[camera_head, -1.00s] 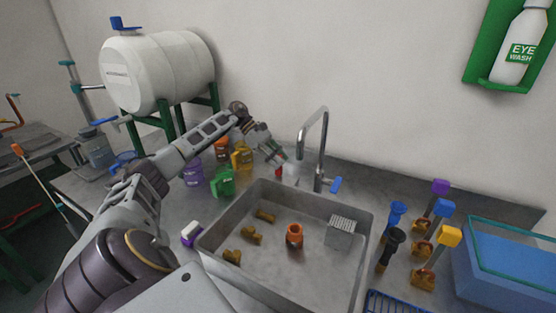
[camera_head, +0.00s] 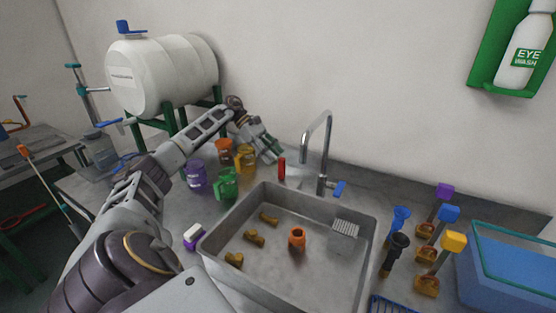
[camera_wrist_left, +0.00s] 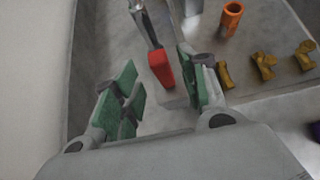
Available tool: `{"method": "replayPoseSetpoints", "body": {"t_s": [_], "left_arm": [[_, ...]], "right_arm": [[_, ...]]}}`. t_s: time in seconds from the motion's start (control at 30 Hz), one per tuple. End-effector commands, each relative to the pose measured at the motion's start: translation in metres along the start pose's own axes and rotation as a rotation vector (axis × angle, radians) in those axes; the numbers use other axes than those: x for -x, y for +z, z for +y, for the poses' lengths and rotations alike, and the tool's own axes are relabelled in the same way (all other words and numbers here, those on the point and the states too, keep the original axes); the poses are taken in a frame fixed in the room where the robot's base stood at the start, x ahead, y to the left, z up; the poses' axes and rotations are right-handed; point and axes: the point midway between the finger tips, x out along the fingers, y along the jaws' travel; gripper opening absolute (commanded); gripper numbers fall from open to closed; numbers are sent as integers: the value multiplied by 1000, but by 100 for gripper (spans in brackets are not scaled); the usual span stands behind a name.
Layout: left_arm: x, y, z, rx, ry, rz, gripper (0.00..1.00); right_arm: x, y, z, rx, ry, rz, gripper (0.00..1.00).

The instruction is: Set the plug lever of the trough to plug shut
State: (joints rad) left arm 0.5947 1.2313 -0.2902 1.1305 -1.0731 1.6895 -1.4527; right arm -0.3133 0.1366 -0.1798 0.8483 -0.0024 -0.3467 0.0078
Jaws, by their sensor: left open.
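The trough (camera_head: 208,246) is a grey metal basin set in the bench. The plug lever, with a red handle (camera_head: 281,168), stands up behind its back left corner, left of the tap. My left gripper (camera_head: 269,151) is open and empty, just left of the red handle in the head view. Its green-padded fingers (camera_wrist_left: 159,78) are spread in the wrist view, with no clear contact on the handle. My right gripper is out of view.
The tap (camera_head: 324,150) with a blue handle rises behind the trough. Purple (camera_head: 196,178), green (camera_head: 228,185) and yellow mugs stand near my left forearm. An orange piece (camera_head: 297,238) and several brass parts lie in the trough. Colour-topped tools and a blue bin (camera_head: 515,265) stand right.

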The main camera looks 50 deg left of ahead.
Motion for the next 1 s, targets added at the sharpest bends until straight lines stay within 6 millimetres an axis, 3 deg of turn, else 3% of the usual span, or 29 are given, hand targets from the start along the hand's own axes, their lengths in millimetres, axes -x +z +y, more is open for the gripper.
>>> {"method": "replayPoseSetpoints", "body": {"t_s": [0.5, 1.0], "left_arm": [[51, 1, 0, 0, 2, -2, 43], [74, 0, 0, 1, 0, -1, 43]], "right_arm": [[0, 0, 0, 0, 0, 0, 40], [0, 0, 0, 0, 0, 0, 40]]}}
